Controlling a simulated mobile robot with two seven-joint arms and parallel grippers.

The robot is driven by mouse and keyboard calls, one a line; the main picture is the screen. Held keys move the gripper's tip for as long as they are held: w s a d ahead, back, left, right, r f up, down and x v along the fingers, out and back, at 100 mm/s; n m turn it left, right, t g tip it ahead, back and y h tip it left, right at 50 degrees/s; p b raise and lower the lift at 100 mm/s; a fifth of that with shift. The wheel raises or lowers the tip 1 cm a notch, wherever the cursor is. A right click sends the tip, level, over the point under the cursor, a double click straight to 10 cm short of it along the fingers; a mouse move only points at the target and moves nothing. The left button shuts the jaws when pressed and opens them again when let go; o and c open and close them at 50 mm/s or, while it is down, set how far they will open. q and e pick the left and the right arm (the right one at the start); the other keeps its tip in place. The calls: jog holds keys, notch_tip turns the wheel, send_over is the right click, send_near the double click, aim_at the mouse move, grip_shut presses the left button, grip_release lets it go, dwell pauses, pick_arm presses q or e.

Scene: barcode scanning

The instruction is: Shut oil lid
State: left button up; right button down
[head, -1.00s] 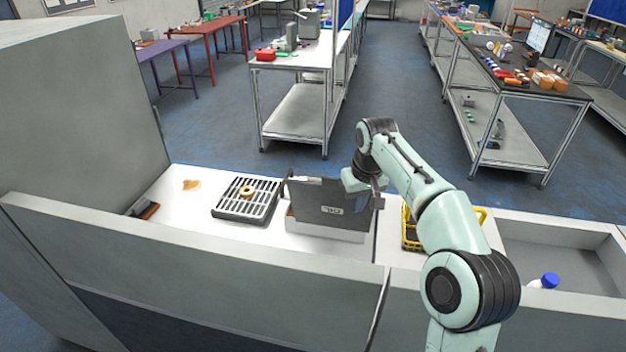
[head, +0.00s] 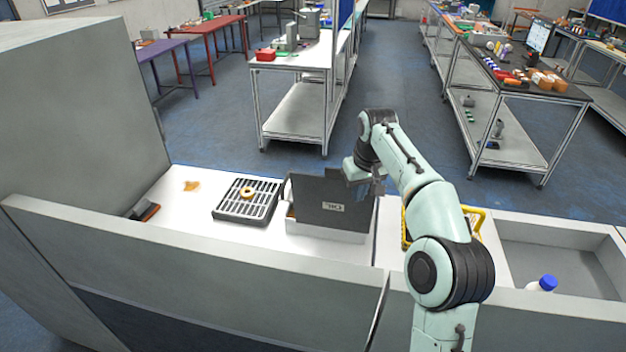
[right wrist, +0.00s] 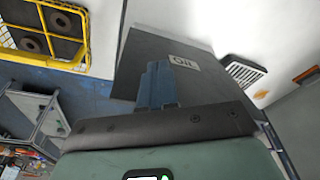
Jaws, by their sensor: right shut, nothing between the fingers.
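The oil box (head: 325,232) is white and low and stands on the white counter. Its dark grey lid (head: 310,198), marked OIL, is raised and stands open, steeply tilted. My right gripper (head: 378,186) is at the lid's upper right corner in the head view, partly hidden by my arm. In the right wrist view its shut blue fingers (right wrist: 156,84) lie in front of the lid (right wrist: 205,88), beside the OIL label. I cannot tell whether they touch it. My left gripper is not in view.
A black grate (head: 232,207) with an orange ring on it is left of the box. A yellow basket (head: 474,219) is partly hidden behind my right arm. A blue-capped bottle (head: 547,283) is in the grey bin at right. A raised grey wall (head: 200,245) runs along the front.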

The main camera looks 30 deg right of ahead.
jog(key=shift+w+d+r, duration=0.2)
jog(key=shift+w+d, duration=0.3)
jog(key=shift+w+d+r, duration=0.15)
jog(key=shift+w+d, duration=0.35)
jog(key=shift+w+d+r, duration=0.1)
jog(key=shift+w+d, duration=0.15)
jog(key=shift+w, duration=0.15)
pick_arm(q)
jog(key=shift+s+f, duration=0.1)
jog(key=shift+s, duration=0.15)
